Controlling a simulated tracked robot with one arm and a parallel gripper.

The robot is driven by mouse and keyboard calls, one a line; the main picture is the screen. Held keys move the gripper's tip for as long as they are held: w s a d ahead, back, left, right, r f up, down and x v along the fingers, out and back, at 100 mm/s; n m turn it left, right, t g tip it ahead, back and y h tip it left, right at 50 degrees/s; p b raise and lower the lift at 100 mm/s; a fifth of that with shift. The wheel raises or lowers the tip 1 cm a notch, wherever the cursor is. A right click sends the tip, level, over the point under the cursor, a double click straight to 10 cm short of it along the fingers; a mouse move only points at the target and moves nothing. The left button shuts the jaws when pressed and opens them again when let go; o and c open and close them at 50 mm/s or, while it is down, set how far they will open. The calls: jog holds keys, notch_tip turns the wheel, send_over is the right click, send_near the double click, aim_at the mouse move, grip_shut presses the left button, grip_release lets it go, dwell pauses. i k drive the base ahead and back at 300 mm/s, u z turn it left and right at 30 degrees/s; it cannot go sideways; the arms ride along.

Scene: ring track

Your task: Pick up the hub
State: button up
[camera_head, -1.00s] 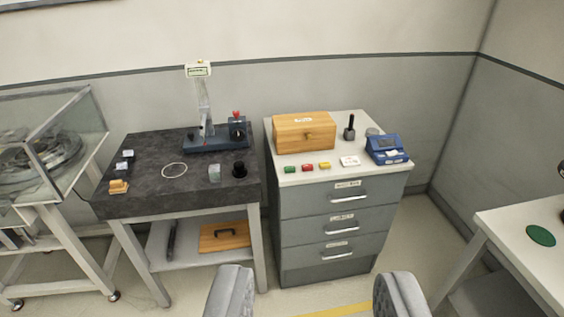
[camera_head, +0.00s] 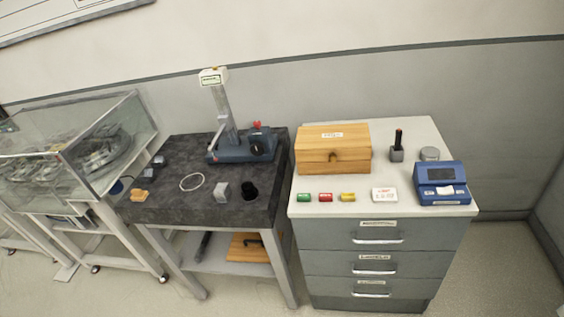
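No item is labelled clearly enough for me to be sure which is the hub. A short black cylinder (camera_head: 250,190) stands near the right front of the dark stone table (camera_head: 215,207), and a small grey block (camera_head: 221,192) is just left of it. A thin pale ring (camera_head: 192,182) lies flat further left on the same table. A round grey metal piece (camera_head: 429,153) sits on the drawer cabinet (camera_head: 390,213) behind the blue device. My gripper is out of the current view.
A blue stand with a column (camera_head: 240,146) is at the table's back. The cabinet carries a wooden box (camera_head: 333,150), a dark-handled tool (camera_head: 397,146), small coloured pieces (camera_head: 325,197), a white box (camera_head: 384,195) and a blue device (camera_head: 442,184). A glass case (camera_head: 88,150) stands left.

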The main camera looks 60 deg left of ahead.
aim_at(249, 193)
jog(key=u, duration=0.5)
jog(key=i, duration=1.1)
jog(key=u, duration=0.85)
